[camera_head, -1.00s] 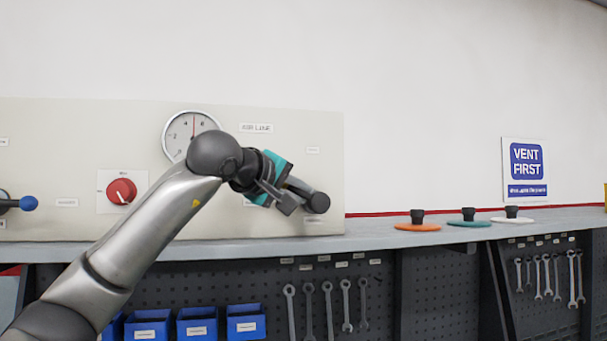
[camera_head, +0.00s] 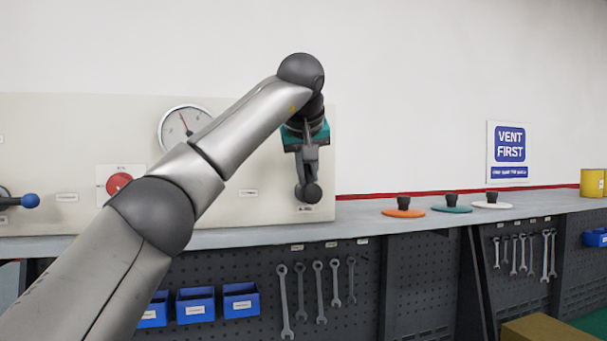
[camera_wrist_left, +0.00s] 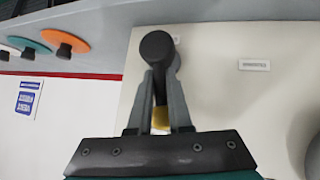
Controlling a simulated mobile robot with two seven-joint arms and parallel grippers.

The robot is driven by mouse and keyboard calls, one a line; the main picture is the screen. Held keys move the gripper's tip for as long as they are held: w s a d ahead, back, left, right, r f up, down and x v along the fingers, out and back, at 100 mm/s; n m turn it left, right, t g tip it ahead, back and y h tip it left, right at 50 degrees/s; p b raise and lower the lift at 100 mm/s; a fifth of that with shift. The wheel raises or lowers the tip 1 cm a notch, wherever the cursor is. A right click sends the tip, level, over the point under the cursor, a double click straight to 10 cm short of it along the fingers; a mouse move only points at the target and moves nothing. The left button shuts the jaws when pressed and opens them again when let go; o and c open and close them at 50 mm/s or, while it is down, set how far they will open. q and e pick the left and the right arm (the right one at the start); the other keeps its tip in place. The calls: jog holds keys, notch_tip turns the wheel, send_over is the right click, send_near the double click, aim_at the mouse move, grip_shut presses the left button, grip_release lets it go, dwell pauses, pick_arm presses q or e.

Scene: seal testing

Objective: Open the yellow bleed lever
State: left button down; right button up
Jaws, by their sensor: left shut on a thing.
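My left gripper (camera_head: 306,163) points down at the right end of the pale panel (camera_head: 250,215). It is shut on the yellow bleed lever (camera_wrist_left: 160,118), of which only a small yellow part shows between the fingers in the left wrist view. A dark round knob or hub (camera_head: 312,193) sits at the fingertips; it also shows in the left wrist view (camera_wrist_left: 157,47). The fingers hide most of the lever, which appears roughly upright above the hub. My right gripper is in neither view.
The gauge (camera_head: 184,126) has its needle pointing upper left. A red dial (camera_head: 119,183) and a blue-knobbed lever (camera_head: 29,201) are further left. Orange (camera_head: 403,212), teal (camera_head: 452,208) and white (camera_head: 492,204) discs with dark knobs stand on the bench right of the panel.

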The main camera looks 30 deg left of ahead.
pick_arm(q)
jog(key=shift+w+d+m+g+y, duration=0.35)
jog(key=shift+m+g+y, duration=0.15)
jog(key=shift+g, duration=0.2)
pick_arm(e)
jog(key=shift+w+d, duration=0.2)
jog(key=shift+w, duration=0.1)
pick_arm(q)
jog(key=c, duration=0.8)
grip_release()
jog(key=shift+c, duration=0.2)
jog(key=shift+r, duration=0.1)
jog(key=v, duration=1.5)
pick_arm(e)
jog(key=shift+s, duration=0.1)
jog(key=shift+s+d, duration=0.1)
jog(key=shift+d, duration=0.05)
